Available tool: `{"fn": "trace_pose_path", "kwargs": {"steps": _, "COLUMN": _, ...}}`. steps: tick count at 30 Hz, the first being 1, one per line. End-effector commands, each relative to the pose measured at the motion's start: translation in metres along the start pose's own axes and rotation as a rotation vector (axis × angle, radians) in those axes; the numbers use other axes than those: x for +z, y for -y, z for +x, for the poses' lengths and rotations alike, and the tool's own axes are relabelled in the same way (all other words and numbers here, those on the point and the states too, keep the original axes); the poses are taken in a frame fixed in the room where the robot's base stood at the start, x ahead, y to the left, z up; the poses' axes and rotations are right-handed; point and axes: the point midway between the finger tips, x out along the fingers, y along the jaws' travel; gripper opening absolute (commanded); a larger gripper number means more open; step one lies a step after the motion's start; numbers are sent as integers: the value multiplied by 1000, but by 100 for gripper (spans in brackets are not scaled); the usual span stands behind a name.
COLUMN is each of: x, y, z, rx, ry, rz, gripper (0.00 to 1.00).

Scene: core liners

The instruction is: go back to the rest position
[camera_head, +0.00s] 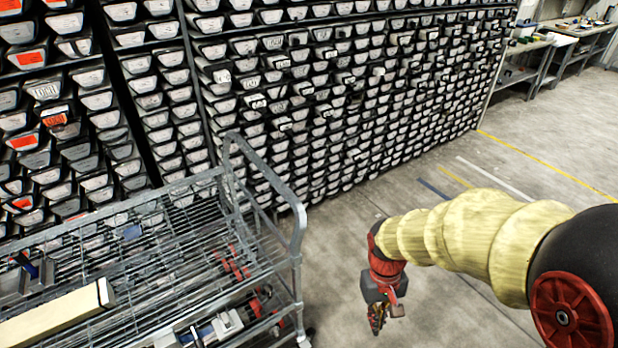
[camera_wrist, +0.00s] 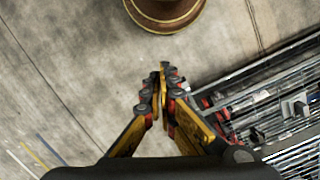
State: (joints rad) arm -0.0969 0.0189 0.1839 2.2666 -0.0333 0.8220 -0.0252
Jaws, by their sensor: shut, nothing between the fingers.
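My gripper (camera_head: 377,318) hangs low over the concrete floor at the end of my yellow-sleeved arm, to the right of the wire cart. In the wrist view my gripper (camera_wrist: 163,70) shows its yellow and black fingers with their tips together. Nothing is between the fingertips. The gripper is apart from the cart and the racks in the head view.
A metal wire cart (camera_head: 297,215) at the left carries a long pale box (camera_head: 60,313) and small items. A rack of core liners (camera_head: 330,100) fills the back. Workbenches (camera_head: 525,45) stand at the far right. The floor (camera_head: 440,165) between is clear.

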Motion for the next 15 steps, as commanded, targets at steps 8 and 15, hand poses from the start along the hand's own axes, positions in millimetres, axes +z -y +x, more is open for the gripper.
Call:
{"fn": "trace_pose_path", "kwargs": {"steps": 8, "x": 50, "y": -4, "z": -77, "rx": -14, "ry": -171, "rz": 77, "gripper": 0}}
{"fn": "trace_pose_path", "kwargs": {"steps": 15, "x": 81, "y": -9, "z": -132, "rx": -13, "ry": -381, "rz": 110, "gripper": 0}}
